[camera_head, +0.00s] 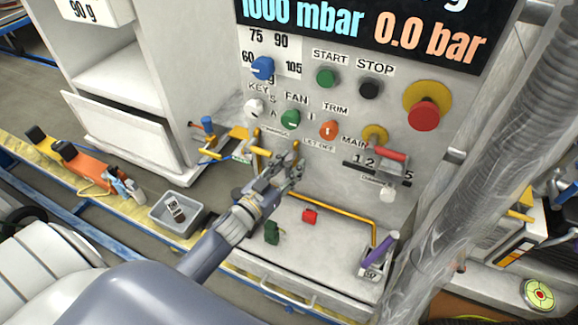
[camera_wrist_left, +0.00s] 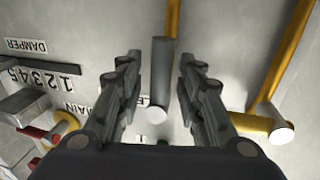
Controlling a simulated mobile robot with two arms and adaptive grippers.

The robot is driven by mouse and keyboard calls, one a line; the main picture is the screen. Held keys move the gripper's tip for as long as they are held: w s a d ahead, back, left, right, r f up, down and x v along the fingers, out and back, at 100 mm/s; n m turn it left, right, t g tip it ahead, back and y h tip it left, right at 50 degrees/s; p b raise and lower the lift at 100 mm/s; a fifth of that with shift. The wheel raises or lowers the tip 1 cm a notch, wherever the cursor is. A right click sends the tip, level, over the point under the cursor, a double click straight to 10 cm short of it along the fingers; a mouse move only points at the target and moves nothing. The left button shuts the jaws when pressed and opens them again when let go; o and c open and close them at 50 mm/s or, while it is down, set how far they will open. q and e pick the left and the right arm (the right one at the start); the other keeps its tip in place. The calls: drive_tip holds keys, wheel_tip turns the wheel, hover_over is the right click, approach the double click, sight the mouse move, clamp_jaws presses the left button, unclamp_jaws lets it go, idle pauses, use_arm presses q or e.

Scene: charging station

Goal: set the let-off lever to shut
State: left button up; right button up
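The let-off lever shows in the left wrist view as a grey cylindrical bar (camera_wrist_left: 161,75) that stands between the two fingers of my left gripper (camera_wrist_left: 160,62). A gap shows on each side of the bar, so the fingers are open around it and not clamped. In the head view my left gripper (camera_head: 289,167) is at the panel's lower part, just below the LET-OFF label (camera_head: 318,146). There the gripper hides the lever. My right gripper is in neither view.
The orange trim knob (camera_head: 328,130) and green fan knob (camera_head: 290,119) are above the gripper. A yellow pipe (camera_head: 340,213) runs below, above a red block (camera_head: 310,215) and a green one (camera_head: 272,232). A grey bin (camera_head: 177,213) is left.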

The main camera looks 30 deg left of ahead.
use_arm(q)
drive_tip(key=shift+c, duration=0.5)
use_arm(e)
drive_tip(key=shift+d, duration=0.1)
use_arm(q)
clamp_jaws()
drive_tip(key=shift+r, duration=0.1)
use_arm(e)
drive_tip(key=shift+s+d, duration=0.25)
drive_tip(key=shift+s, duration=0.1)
